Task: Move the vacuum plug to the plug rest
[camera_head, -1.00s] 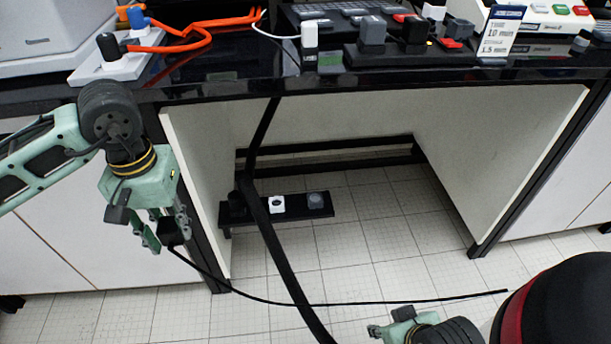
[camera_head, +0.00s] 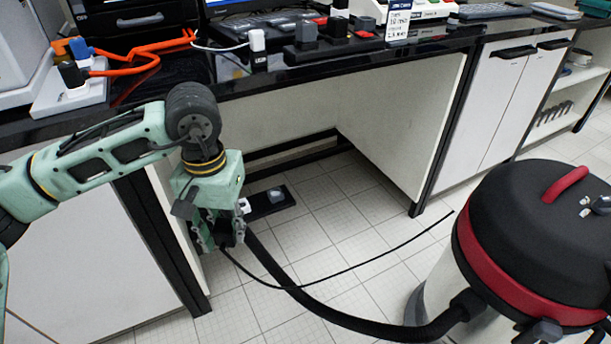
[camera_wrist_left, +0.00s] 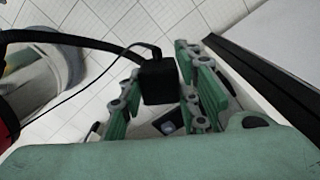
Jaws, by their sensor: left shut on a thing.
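The vacuum plug is a black block (camera_wrist_left: 158,82) between the green fingers of my left gripper (camera_wrist_left: 160,95) in the left wrist view. In the head view my left gripper (camera_head: 222,242) points down, shut on the plug (camera_head: 227,240), with a thin black cord trailing right from it. A low dark strip (camera_head: 262,211) on the floor under the bench carries a white block (camera_head: 244,205) and a grey block (camera_head: 276,196). It lies beyond the gripper, partly hidden by it. I cannot tell which part is the plug rest. My right gripper is not in view.
The vacuum (camera_head: 530,240), black with a red band, stands at the right; its thick black hose (camera_head: 330,312) runs left across the floor. The black bench top (camera_head: 340,65) overhangs the knee space. White cabinet panels flank it. Tiled floor is free right of the strip.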

